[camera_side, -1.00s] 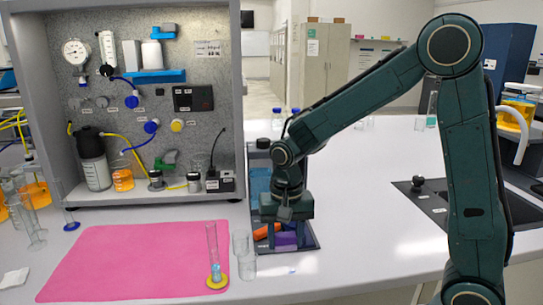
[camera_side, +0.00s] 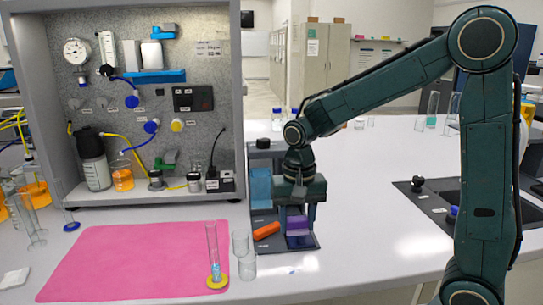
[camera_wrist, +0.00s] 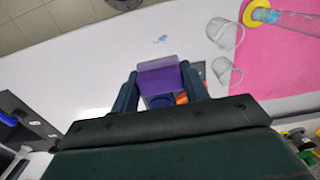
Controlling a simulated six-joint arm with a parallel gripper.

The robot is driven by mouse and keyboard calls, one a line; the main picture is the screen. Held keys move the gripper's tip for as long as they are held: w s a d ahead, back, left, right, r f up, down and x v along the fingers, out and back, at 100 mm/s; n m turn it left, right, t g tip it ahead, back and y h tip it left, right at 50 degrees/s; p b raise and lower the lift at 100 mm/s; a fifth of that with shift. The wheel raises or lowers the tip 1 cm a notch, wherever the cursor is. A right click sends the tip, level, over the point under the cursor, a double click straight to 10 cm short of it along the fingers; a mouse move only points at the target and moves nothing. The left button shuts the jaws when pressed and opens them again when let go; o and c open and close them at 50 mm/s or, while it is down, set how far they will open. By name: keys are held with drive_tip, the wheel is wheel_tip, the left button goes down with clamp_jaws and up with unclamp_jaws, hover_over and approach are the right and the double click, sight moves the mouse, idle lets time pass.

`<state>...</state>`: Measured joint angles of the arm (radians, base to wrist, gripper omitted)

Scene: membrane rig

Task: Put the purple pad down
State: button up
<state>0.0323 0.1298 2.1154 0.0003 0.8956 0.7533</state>
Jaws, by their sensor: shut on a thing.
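The purple pad (camera_side: 297,226) is between the fingers of my gripper (camera_side: 297,221), which is shut on it. The pad appears held just above the front right part of the dark base plate (camera_side: 270,247); I cannot tell the exact gap. In the wrist view the purple pad (camera_wrist: 160,77) shows clearly between the two fingertips of my gripper (camera_wrist: 160,80), with a dark blue area partly visible behind it.
An orange piece (camera_side: 266,231) lies on the plate left of the pad. Two clear beakers (camera_side: 241,243) and a tube on a yellow foot (camera_side: 217,281) stand further left, by the pink mat (camera_side: 130,262). The white table right of the plate is clear.

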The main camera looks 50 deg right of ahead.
wheel_tip(320, 180, up, 9)
hover_over(328, 270)
drive_tip(key=f, duration=1.6)
drive_tip(key=shift+w+f, duration=0.25)
drive_tip(key=shift+f, duration=0.1)
drive_tip(key=shift+f, duration=1.85)
drive_tip(key=shift+f, duration=0.35)
drive_tip(key=o, duration=0.9)
drive_tip(key=shift+c, duration=0.2)
drive_tip(key=shift+o, duration=0.9)
drive_tip(key=shift+s, duration=0.15)
drive_tip(key=shift+r, duration=0.1)
